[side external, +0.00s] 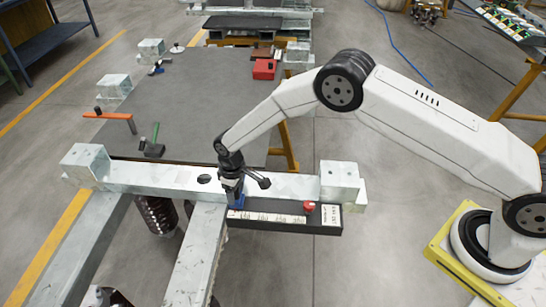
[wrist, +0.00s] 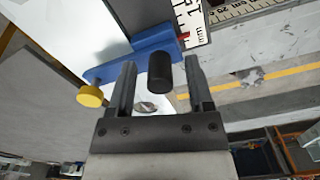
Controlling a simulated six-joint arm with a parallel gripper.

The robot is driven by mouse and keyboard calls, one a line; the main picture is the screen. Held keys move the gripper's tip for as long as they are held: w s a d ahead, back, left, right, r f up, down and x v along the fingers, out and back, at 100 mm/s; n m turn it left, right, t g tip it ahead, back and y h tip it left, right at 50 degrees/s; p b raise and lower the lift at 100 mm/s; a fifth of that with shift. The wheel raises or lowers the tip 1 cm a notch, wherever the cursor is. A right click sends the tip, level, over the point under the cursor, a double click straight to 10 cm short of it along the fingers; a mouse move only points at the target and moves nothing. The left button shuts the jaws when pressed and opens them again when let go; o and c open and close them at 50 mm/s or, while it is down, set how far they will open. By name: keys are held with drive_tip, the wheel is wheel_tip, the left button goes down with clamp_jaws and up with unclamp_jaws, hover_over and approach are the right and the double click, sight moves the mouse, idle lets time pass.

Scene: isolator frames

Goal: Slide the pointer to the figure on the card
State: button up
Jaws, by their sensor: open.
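A blue pointer (wrist: 132,54) with a black upright knob (wrist: 159,72) and a yellow knob (wrist: 90,95) lies across the edge of a white scale (wrist: 190,22). In the side view the blue pointer (side external: 237,201) sits at the left end of the dark ruler bar (side external: 280,227). My gripper (wrist: 160,75) is open, with its fingers either side of the black knob and gaps visible. In the side view my gripper (side external: 233,194) hides part of the pointer. A white card (side external: 331,216) is at the bar's right end; its figure is unreadable.
A red knob (side external: 309,207) stands on the bar beside the card. The bar lies along a pale metal beam (side external: 280,186) with a raised block (side external: 340,178) at its right.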

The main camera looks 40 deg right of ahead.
clamp_jaws()
idle(1.5)
